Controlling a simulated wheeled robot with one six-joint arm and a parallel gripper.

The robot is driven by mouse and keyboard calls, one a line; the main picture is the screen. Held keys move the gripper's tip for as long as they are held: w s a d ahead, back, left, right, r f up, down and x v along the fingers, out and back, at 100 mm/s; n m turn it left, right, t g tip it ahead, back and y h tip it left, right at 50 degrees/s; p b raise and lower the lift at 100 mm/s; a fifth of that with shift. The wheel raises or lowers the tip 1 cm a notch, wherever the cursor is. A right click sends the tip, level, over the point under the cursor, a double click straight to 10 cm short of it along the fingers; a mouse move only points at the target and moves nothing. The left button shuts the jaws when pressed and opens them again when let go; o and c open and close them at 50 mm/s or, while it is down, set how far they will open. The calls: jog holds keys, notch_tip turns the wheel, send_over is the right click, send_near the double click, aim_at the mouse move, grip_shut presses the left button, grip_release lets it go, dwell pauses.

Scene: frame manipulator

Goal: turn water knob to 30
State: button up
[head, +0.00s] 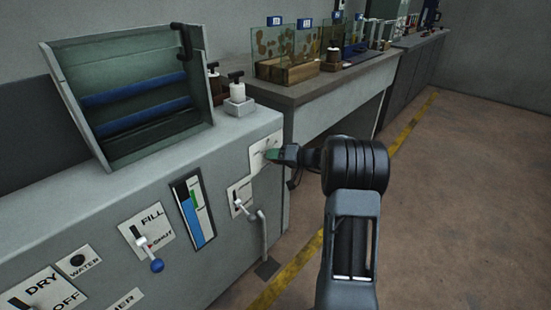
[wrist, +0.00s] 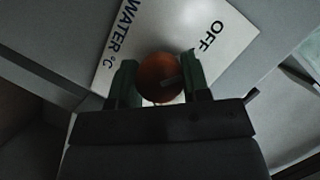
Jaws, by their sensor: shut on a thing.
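The water knob (wrist: 160,76) is round and reddish-brown in the wrist view, on a white plate (wrist: 205,35) that reads "WATER °C" and "OFF". My gripper (wrist: 158,88) has its two green fingers on either side of the knob, shut on it. In the head view my gripper (head: 273,155) reaches from the right to the plate (head: 262,146) at the right end of the grey machine front and hides the knob. The rest of the dial marks, including any 30, cannot be read.
Left along the machine front (head: 100,215) are a small lever plate (head: 236,190) with a pipe below, a blue level gauge (head: 192,212) and a FILL lever (head: 142,241). A counter with glass tanks (head: 272,50) stands behind. The floor on the right is clear.

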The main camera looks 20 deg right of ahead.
jog(key=m+y+b, duration=0.1)
jog(key=m+y, duration=0.1)
jog(key=m, duration=0.2)
jog(key=shift+f+b, duration=0.1)
jog(key=shift+b, duration=0.2)
jog(key=m+t, duration=0.1)
jog(key=m, duration=0.1)
jog(key=m+t+y, duration=0.1)
jog(key=m, duration=0.2)
jog(key=shift+y+p, duration=0.3)
jog(key=shift+m, duration=0.4)
jog(key=o, duration=0.9)
jog(key=shift+o, duration=0.2)
jog(key=p+v, duration=0.2)
jog(key=v, duration=1.2)
jog(key=shift+p, duration=0.4)
jog(key=shift+w, duration=0.1)
